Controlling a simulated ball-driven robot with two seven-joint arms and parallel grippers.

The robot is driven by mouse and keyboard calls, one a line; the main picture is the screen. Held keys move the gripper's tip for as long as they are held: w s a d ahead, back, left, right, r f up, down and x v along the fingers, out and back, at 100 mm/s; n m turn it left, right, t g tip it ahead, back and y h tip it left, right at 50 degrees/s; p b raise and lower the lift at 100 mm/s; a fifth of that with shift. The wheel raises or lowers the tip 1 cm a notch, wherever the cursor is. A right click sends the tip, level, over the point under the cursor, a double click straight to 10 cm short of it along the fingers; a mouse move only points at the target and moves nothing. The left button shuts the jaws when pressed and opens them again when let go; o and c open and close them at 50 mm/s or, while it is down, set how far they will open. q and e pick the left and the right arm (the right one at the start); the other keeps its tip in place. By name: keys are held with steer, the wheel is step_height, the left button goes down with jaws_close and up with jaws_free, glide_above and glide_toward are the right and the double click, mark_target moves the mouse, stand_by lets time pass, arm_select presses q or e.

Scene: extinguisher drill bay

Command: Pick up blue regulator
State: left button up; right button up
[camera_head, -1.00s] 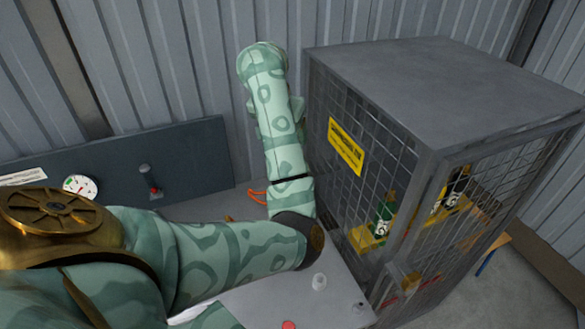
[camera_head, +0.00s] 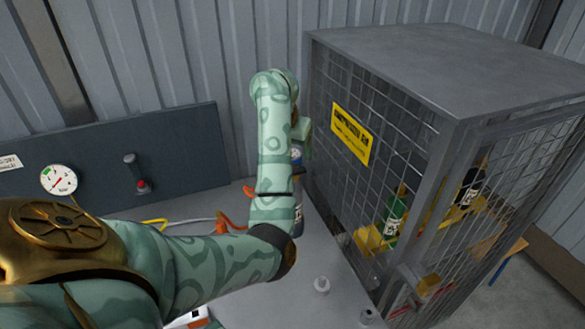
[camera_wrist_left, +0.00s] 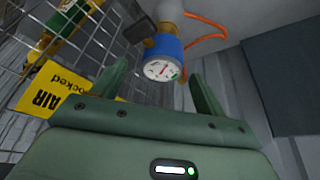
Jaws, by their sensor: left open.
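The blue regulator (camera_wrist_left: 168,48) shows in the left wrist view, with a round white gauge on its front and a pale cylindrical part above it. My left gripper (camera_wrist_left: 158,70) is open, its two green fingers on either side of the gauge in the picture. I see no contact, and the remaining gap is hard to judge. My left gripper (camera_head: 303,133) is mostly hidden behind the arm there. My right gripper is not in view.
A grey mesh cage (camera_head: 390,150) with bottles inside stands close on the right. An orange hose (camera_wrist_left: 205,25) runs beside the regulator. A panel (camera_head: 100,160) with a gauge stands at the back left.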

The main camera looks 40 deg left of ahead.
arm_select(q)
steer(key=x, duration=0.2)
steer(key=s+b+x, duration=0.1)
steer(key=x, duration=0.1)
steer(key=shift+w+f+b, duration=0.1)
steer(key=shift+f+b, duration=0.15)
steer(key=shift+b, duration=0.05)
steer(key=shift+w+f, duration=0.3)
steer(key=shift+f, duration=0.1)
steer(key=shift+s+r, duration=0.1)
steer(key=c, duration=1.1)
steer(key=shift+r, duration=0.2)
